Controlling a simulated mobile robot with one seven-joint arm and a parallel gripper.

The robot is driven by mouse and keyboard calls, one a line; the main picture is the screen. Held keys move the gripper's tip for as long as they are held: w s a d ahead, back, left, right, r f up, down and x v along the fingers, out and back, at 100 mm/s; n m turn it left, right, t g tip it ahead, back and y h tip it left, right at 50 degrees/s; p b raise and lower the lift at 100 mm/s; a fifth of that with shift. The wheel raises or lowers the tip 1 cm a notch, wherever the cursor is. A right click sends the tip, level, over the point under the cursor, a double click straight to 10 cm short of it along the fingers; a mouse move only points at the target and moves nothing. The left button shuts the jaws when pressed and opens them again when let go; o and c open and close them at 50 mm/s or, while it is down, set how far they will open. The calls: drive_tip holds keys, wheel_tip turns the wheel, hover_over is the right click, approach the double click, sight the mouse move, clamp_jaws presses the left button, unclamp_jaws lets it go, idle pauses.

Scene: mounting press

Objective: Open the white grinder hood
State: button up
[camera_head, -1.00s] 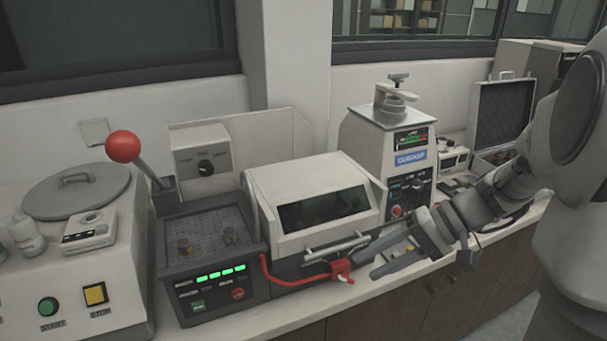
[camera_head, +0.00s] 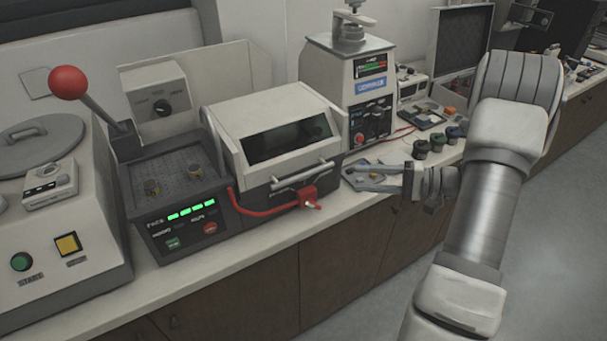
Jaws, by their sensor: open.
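The white grinder hood (camera_head: 262,108) is down over its dark base, with a dark window (camera_head: 290,139) in its sloping front. A pale bar handle (camera_head: 302,175) runs along the hood's lower front edge. My gripper (camera_head: 352,178) is open and empty, its fingers pointing left. In the picture it lies to the right of the handle, apart from it. A red clamp-like piece (camera_head: 308,196) with a red hose hangs at the base's front, below the handle.
Left of the hood stands a control unit (camera_head: 172,222) with green lights and a red-knobbed lever (camera_head: 68,83). A white press (camera_head: 350,85) stands behind right. Small jars (camera_head: 436,142) and trays are on the bench at right. Open floor (camera_head: 375,290) lies in front.

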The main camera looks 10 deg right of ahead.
sight(304, 175)
drive_tip(key=p+x, duration=0.1)
drive_tip(key=x, duration=1.3)
drive_tip(key=shift+a, duration=0.35)
clamp_jaws()
idle(0.6)
